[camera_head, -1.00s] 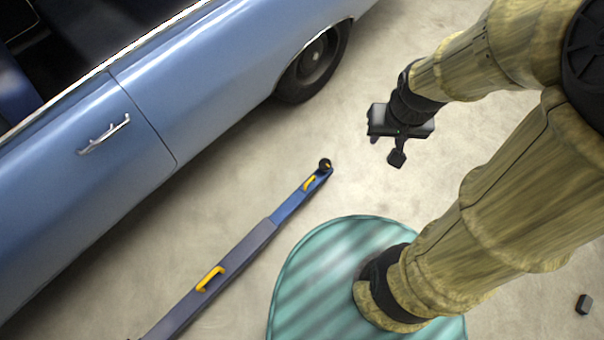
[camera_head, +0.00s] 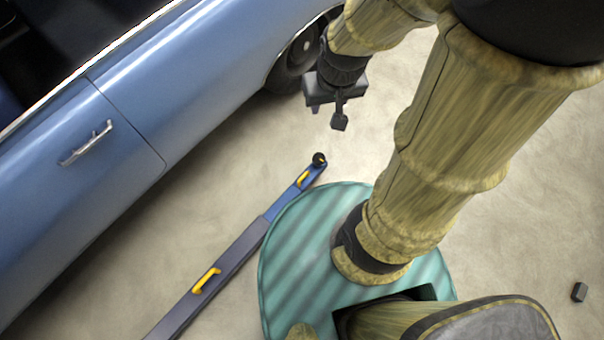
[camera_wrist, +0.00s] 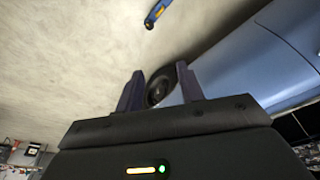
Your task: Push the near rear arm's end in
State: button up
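The rear arm (camera_head: 237,255) is a long, low beam on the floor beside the car, grey with a blue outer section (camera_head: 292,197). It has yellow handles and a round black pad (camera_head: 319,159) at its end. The blue end also shows at the top of the wrist view (camera_wrist: 153,17). My gripper (camera_head: 339,118) is above and a little right of the pad in the head view, apart from it, near the car's wheel. In the wrist view its two fingers (camera_wrist: 159,70) stand apart with nothing between them.
A light blue car (camera_head: 150,110) fills the left side, its wheel (camera_head: 288,65) near my gripper. My round teal base stands close beside the beam. A small dark block (camera_head: 579,292) lies on the floor at right. Bare floor lies between car and beam.

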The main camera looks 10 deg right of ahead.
jog(key=m+y+b, duration=0.1)
jog(key=m+b, duration=1)
jog(key=b, duration=3.1)
send_over(304, 176)
jog(key=s+d, duration=0.2)
jog(key=s, duration=0.1)
jog(key=s+d+f+x, duration=0.15)
jog(key=s+x, duration=0.35)
jog(key=x, duration=1.7)
jog(key=s+d+f+x, duration=0.15)
jog(key=s+x, duration=0.35)
jog(key=x, duration=1.7)
jog(key=s+d+f+x, duration=0.1)
jog(key=s+d+x, duration=0.3)
jog(key=x, duration=1.8)
jog(key=shift+s+a+r+g, duration=0.2)
jog(key=shift+s+a+g, duration=0.05)
jog(key=shift+a+g, duration=0.2)
jog(key=w+f+b, duration=0.1)
jog(key=f+b, duration=0.1)
jog(key=f, duration=0.3)
jog(key=a+f+b, duration=0.1)
jog(key=f+b, duration=0.2)
jog(key=f, duration=0.3)
jog(key=w+a+f+b, duration=0.1)
jog(key=f+b, duration=0.1)
jog(key=f, duration=0.4)
jog(key=shift+w+b, duration=0.3)
jog(key=shift+w, duration=0.1)
grip_shut()
